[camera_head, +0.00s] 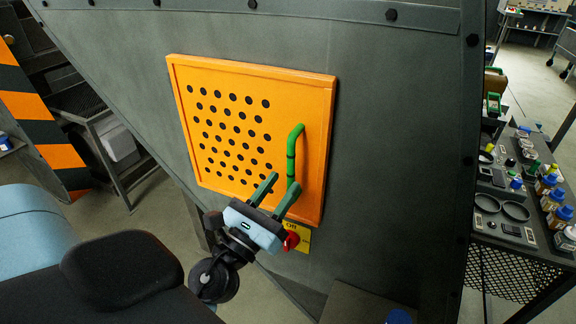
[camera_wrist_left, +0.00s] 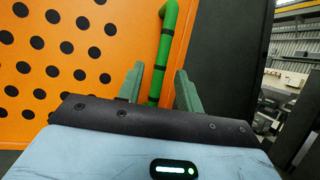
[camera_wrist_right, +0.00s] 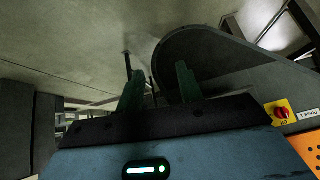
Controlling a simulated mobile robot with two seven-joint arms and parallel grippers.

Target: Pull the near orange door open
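The orange door (camera_head: 250,130) is a square panel with rows of black holes, flush in the dark grey machine wall, and looks closed. A green vertical handle (camera_head: 292,155) stands on its right side. My left gripper (camera_head: 277,188) is open just below and in front of the handle's lower end. In the left wrist view the handle (camera_wrist_left: 163,50) appears between the two green fingers (camera_wrist_left: 160,88), which show apart and not pressed on it. My right gripper (camera_wrist_right: 158,85) shows in its own wrist view, fingers apart and empty, facing grey machine parts. It is not visible in the head view.
A red knob (camera_head: 290,240) on a yellow plate sits below the door, close to my left gripper. A table (camera_head: 520,240) with bottles and dishes stands at the right. A striped orange and black post (camera_head: 40,125) is at the left.

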